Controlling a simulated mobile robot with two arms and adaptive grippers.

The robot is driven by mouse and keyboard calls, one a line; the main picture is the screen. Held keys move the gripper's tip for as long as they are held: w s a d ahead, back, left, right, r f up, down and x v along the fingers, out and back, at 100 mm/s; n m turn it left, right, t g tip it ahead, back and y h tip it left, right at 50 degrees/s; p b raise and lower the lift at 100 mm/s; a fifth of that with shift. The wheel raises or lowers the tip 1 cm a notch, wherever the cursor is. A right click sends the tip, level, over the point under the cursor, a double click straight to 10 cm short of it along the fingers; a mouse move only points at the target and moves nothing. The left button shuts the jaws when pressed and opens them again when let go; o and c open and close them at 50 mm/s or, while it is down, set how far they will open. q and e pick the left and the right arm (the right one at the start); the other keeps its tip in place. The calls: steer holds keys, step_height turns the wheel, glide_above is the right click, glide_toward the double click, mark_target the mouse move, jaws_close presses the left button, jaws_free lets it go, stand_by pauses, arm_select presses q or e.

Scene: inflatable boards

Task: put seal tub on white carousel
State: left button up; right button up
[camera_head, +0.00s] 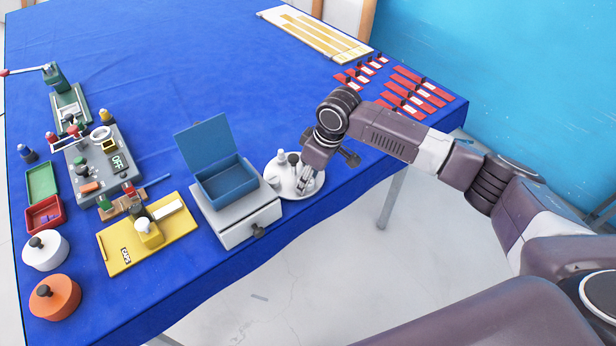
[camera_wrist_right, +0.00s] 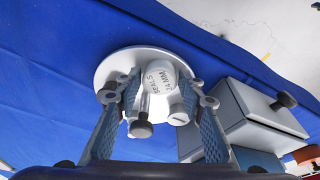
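The white carousel (camera_head: 291,190) is a round disc near the table's front edge, right of the grey drawer box; it also shows in the right wrist view (camera_wrist_right: 108,68). The seal tub (camera_wrist_right: 158,77) is a small white cylinder labelled "SEALS 24 MM". It appears on the carousel, between my fingers in the picture. My right gripper (camera_wrist_right: 155,122) is open, its two fingers spread left and right of the tub with visible gaps. In the head view my right gripper (camera_head: 306,184) hangs low over the carousel and hides part of it. My left gripper is not in view.
On the carousel stand a white slotted piece (camera_wrist_right: 178,113) and a dark-ended piece (camera_wrist_right: 141,129), close to my fingers. The grey drawer box (camera_head: 250,222) with an open blue box (camera_head: 228,182) is beside the carousel. Red pieces (camera_head: 410,93) lie behind; the table between is clear.

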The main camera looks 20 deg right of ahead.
steer(key=shift+o, duration=1.1)
steer(key=shift+r, duration=0.2)
steer(key=b+v, duration=0.2)
steer(key=v, duration=1)
